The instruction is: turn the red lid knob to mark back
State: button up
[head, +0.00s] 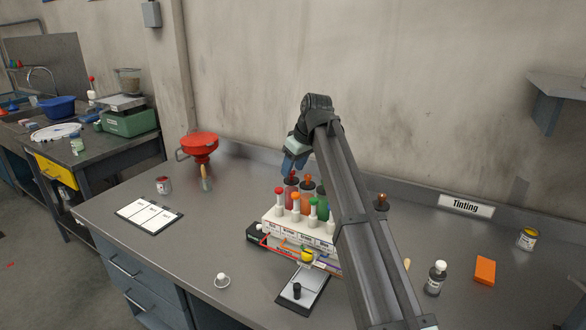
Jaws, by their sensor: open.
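A white dispenser rack (272,224) stands mid-table with several coloured canisters and knobs. A red knob (280,191) tops a white-stemmed piece in the front row, at the left. Behind it, a dark red canister (291,190) has a red top partly under my gripper. I cannot tell which of these is the lid knob, nor read any mark. My gripper (290,167) points down just above the back-left canister, its blue fingers open. Whether it touches the top cannot be told. My arm hides the rack's right side.
A red funnel (200,142) stands behind left. A clipboard (149,214), a small can (163,185) and a white knobbed piece (222,281) lie left. A small scale (302,290) is in front. A dark bottle (435,279) and orange block (485,270) are right. The left tabletop is mostly clear.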

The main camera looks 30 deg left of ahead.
jog(key=v, duration=1.2)
jog(key=shift+r, duration=0.35)
jog(key=shift+d, duration=0.1)
